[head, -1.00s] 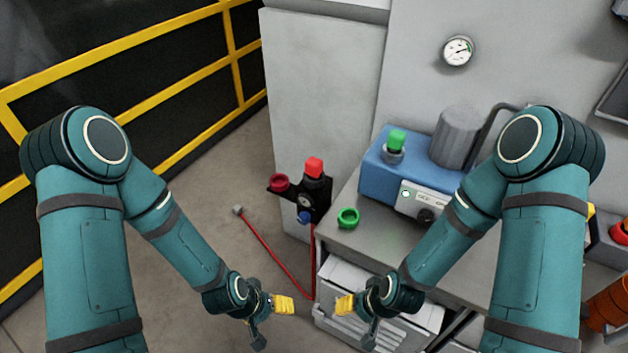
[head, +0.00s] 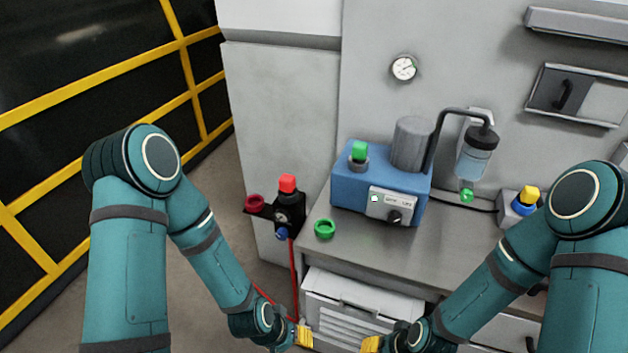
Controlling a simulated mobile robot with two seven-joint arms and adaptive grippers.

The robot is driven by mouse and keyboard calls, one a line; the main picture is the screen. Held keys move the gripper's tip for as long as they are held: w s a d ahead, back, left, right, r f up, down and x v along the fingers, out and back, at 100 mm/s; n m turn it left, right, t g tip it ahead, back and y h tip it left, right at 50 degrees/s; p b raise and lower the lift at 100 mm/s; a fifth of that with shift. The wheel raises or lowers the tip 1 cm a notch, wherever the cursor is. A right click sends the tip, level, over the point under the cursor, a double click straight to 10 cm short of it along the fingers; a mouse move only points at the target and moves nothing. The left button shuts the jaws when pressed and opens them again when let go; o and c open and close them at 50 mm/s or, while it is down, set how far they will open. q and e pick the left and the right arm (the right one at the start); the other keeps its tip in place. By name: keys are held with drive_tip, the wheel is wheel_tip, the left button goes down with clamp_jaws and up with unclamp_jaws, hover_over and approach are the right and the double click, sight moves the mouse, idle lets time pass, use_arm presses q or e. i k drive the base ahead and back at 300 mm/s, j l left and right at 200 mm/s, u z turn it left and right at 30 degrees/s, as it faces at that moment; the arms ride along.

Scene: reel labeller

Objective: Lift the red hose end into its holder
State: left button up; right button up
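The red hose (head: 294,280) hangs from the black fitting (head: 290,213) with a red cap on top and a blue knob below. A short piece of hose also shows beside my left forearm; the hose's free end is hidden. A dark red ring-shaped holder (head: 255,202) sits on a bracket left of the fitting and looks empty. My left gripper (head: 304,337), with yellow fingertips, is at the bottom, below the fitting and apart from the holder. My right gripper (head: 371,344) is to its right at the bottom edge. Neither visibly holds anything; their finger openings are unclear.
A green ring (head: 325,228) is at the left corner of the grey bench (head: 400,249). A blue pump unit (head: 351,190) stands on the bench, with a yellow-capped unit (head: 525,202) further right. A yellow railing (head: 100,97) borders the left side.

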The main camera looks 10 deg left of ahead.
sight(287, 182)
drive_tip(key=i+j+z, duration=0.2)
drive_tip(key=j, duration=0.25)
drive_tip(key=j+z, duration=0.25)
drive_tip(key=j, duration=0.25)
drive_tip(key=i+j+z, duration=0.1)
drive_tip(key=j, duration=0.9)
